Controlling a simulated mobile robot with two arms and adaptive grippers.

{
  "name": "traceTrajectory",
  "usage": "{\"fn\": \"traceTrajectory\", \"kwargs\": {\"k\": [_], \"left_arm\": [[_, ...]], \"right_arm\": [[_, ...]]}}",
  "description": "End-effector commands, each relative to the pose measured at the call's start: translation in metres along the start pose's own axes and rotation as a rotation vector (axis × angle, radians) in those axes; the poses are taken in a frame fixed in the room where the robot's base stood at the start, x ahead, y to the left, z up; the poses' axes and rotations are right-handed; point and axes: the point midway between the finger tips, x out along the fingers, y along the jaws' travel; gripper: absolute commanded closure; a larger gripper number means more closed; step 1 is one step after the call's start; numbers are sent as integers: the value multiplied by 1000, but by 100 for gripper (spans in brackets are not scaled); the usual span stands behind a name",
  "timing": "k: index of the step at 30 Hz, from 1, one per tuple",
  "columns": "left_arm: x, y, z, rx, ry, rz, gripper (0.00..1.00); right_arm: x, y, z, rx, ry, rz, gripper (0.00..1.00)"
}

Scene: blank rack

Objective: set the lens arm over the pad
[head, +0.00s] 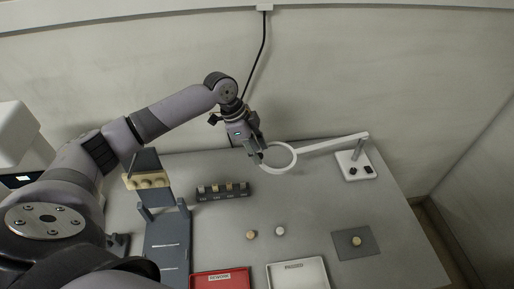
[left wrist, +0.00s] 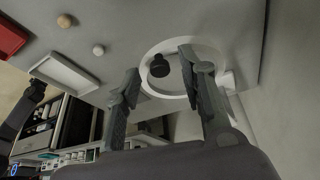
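The lens arm (head: 330,143) is a white bar with a round ring (head: 291,165) at its left end, pivoting on a post with a white base (head: 347,174) at the back right. The grey pad (head: 343,250) lies at the front right with a small tan disc (head: 356,240) on it; the ring is behind and left of it, not over it. My left gripper (head: 258,157) is at the ring's left rim. In the left wrist view its fingers (left wrist: 163,91) are spread apart with the ring (left wrist: 152,85) between and beyond them; contact is unclear. A dark arm-like shape (left wrist: 36,90), possibly my right gripper, is too small to read.
A dark rack (head: 222,195) with several small blanks stands left of centre. A tan disc (head: 251,235) and a white disc (head: 280,230) lie loose. A red tray (head: 222,272) and a white PASSED tray (head: 297,266) are at the front. The table between ring and pad looks clear.

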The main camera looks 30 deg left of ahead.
Motion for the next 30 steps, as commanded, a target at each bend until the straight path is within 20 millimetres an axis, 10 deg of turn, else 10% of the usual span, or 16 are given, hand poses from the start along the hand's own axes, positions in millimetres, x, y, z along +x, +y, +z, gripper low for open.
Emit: {"fn": "traceTrajectory", "kwargs": {"k": [9, 30], "left_arm": [[3, 0, 0, 0, 0, -1, 63], [2, 0, 0, 0, 0, -1, 100]], "right_arm": [[0, 5, 0, 4, 0, 6, 60], [0, 2, 0, 3, 1, 2, 60]]}}
